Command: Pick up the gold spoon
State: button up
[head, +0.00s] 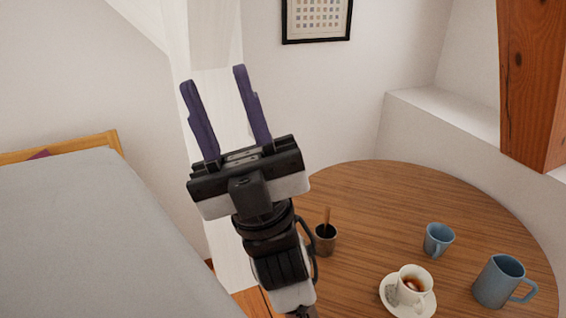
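My gripper (214,77) is raised in the middle left of the head view, with its two purple fingers pointing up and spread apart, and nothing shows between them. No other clear spoon shows.
On the round wooden table (390,200) are a white teacup (414,279) on a saucer (425,310), a small blue mug (438,239) and a larger blue mug (497,281). A timber brace (532,85) stands at right, a bed (90,240) at left. The table's back is clear.

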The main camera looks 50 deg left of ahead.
aim_at(327, 214)
jog(key=i+u, duration=0.1)
jog(key=u, duration=1.15)
jog(key=i+l, duration=0.1)
jog(key=l, duration=0.15)
jog(key=i+l+u, duration=0.1)
jog(key=l, duration=0.15)
jog(key=k+l+z, duration=0.2)
jog(key=l+z, duration=0.25)
